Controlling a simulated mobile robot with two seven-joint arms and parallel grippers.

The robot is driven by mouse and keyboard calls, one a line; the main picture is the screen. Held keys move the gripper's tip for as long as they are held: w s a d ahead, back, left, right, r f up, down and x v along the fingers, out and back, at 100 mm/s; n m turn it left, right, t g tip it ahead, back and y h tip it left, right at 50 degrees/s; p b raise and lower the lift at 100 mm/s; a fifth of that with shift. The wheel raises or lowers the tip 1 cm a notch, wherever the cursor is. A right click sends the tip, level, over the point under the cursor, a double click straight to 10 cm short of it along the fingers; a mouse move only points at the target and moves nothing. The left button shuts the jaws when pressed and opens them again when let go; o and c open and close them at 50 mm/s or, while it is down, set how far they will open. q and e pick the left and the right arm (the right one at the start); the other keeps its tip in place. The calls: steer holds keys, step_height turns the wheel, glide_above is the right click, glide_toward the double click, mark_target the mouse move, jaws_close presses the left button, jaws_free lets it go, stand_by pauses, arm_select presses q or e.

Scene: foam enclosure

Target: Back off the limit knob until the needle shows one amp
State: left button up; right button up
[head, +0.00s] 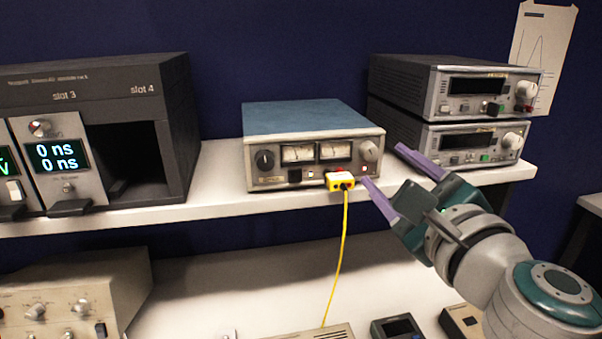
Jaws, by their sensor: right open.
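A bench supply with a blue top (315,118) stands on the shelf, with two needle meters on its front, a left meter (298,153) and a right meter (333,150). The needles are too small to read. A black knob (265,160) is at the left of the panel and a pale grey knob (368,150) at the right. The labels are illegible, so I cannot tell which is the limit knob. My right gripper (382,163) is open and empty. Its purple fingers point at the grey knob from the right, apparently apart from it. My left gripper is out of view.
A yellow plug (340,181) with a hanging yellow cable (341,250) sits at the supply's front. Two stacked instruments (455,100) stand right, a slotted rack (185,100) left. Bare shelf (217,165) lies between rack and supply. More equipment sits on the lower bench.

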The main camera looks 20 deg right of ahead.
steer(key=b+v, duration=0.1)
steer(key=v, duration=0.5)
stand_by(0.3)
